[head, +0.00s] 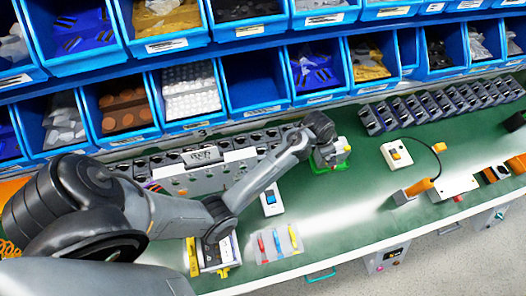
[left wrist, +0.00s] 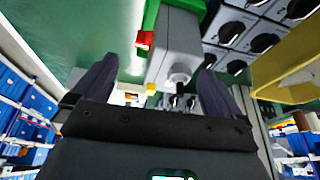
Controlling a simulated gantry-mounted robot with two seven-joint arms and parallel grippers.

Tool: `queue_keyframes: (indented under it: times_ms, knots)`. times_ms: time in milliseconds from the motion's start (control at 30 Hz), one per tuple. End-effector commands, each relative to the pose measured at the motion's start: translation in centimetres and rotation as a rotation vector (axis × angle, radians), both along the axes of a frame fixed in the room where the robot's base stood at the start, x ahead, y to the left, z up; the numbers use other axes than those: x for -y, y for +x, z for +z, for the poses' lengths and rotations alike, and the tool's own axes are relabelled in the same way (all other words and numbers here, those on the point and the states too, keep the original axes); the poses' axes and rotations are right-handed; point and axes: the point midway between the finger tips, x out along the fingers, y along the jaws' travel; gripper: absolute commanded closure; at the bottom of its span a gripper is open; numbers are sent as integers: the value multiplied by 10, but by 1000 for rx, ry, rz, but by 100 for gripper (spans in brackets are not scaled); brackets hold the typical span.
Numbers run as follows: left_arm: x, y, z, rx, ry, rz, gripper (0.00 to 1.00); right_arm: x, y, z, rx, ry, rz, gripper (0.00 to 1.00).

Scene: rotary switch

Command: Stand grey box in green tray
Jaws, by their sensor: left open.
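The grey box (left wrist: 178,50) lies between the spread fingers of my left gripper (left wrist: 158,68) in the left wrist view. It has a pale round knob on its near end and red and yellow parts at its side. The green tray (left wrist: 151,14) is at the box's far end; whether the box is fully seated in it I cannot tell. In the head view the grey box (head: 327,153) is at the end of my left arm, with a green edge of the tray (head: 317,170) below it. My left gripper is open, with no clear contact on the box. My right gripper is out of view.
A row of grey switch units (head: 150,165) stands left of the box, and dark units (head: 440,105) line the back right. A blue-button switch (head: 271,198) and small screwdrivers (head: 277,242) lie in front. Blue bins (head: 252,85) rise behind.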

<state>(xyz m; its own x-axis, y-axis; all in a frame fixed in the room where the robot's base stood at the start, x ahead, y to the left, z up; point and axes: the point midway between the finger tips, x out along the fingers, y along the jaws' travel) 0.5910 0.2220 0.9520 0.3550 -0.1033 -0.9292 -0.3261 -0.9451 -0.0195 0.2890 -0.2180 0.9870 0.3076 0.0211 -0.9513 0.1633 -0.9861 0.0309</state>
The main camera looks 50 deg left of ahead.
Motion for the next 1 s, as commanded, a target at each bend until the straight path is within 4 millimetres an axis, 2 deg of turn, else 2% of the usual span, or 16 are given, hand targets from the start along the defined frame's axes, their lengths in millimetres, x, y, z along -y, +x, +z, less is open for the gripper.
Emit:
queue_keyframes:
  times_ms: [100,167,200,300,500,600,700,833,1000]
  knots:
    - [-15,-52,-15,-17,34,50,0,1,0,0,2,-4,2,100]
    - [-20,-83,-18,-21,50,75,0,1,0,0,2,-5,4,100]
    - [-22,-105,-19,-26,58,90,0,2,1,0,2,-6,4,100]
    - [-21,-158,-15,-32,71,119,0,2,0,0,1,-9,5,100]
    - [-11,-240,6,-45,63,150,0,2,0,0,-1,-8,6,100]
    - [-4,-270,18,-53,51,158,0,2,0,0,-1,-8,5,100]
    - [0,-290,27,-59,40,164,0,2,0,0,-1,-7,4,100]
    - [3,-302,33,-62,32,167,0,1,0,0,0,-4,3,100]
    - [4,-303,34,-61,30,168,0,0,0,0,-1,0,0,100]
